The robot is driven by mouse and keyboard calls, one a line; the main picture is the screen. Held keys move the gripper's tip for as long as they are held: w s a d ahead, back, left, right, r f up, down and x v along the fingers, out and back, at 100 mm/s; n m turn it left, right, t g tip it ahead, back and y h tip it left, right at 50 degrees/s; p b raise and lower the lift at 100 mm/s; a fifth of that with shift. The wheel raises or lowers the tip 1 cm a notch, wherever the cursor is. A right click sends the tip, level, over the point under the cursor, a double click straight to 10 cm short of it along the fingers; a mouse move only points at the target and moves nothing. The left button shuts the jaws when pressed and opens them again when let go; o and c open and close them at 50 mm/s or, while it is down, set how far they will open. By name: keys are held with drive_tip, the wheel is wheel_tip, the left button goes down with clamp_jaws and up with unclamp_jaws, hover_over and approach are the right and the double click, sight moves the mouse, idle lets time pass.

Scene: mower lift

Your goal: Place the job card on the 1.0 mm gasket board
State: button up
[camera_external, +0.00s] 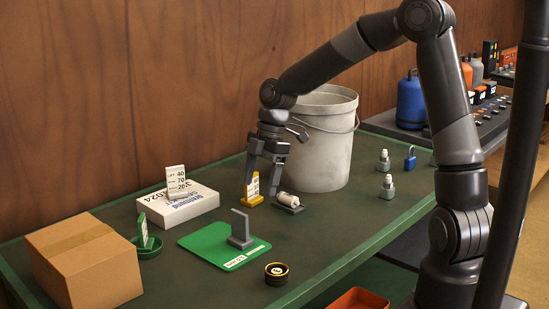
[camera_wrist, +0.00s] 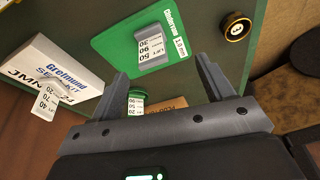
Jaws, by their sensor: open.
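The green gasket board (camera_external: 215,238) lies flat on the bench; its label reads 1.0 mm in the wrist view (camera_wrist: 112,52). A grey card stand (camera_external: 240,228) stands on it, its printed numbers facing the wrist camera (camera_wrist: 152,46). Other printed cards are a white one (camera_external: 176,180) on the service kit box, a green-backed one (camera_external: 143,230) in a green dish and a yellow-based one (camera_external: 253,190). I cannot tell which is the job card. My gripper (camera_external: 262,186) is open, beside or above the yellow-based card; contact is unclear. Its fingers show empty in the wrist view (camera_wrist: 165,80).
The white service kit box (camera_external: 190,207) and cardboard box (camera_external: 88,262) stand at left. A white bucket (camera_external: 322,140) stands behind my gripper. A white roll on a grey base (camera_external: 289,203) is close by. A round black tin (camera_external: 276,272) sits near the front edge.

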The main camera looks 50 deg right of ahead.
drive_tip(key=s+d+r+m+t+h, duration=0.1)
drive_tip(key=s+r+m, duration=0.3)
drive_tip(key=s, duration=0.4)
drive_tip(key=s+d+r+m+t+h, duration=0.1)
drive_tip(key=s+d+r+m+t, duration=0.1)
drive_tip(key=s+r+m, duration=0.3)
drive_tip(key=s+d+r+m+t+h, duration=0.1)
drive_tip(key=s+r+m, duration=0.4)
drive_tip(key=s, duration=0.8)
drive_tip(key=shift+d+m+t, duration=0.7)
drive_tip(key=shift+d+m, duration=0.3)
drive_tip(key=shift+m, duration=0.2)
drive_tip(key=shift+o, duration=0.3)
drive_tip(key=shift+r, duration=0.1)
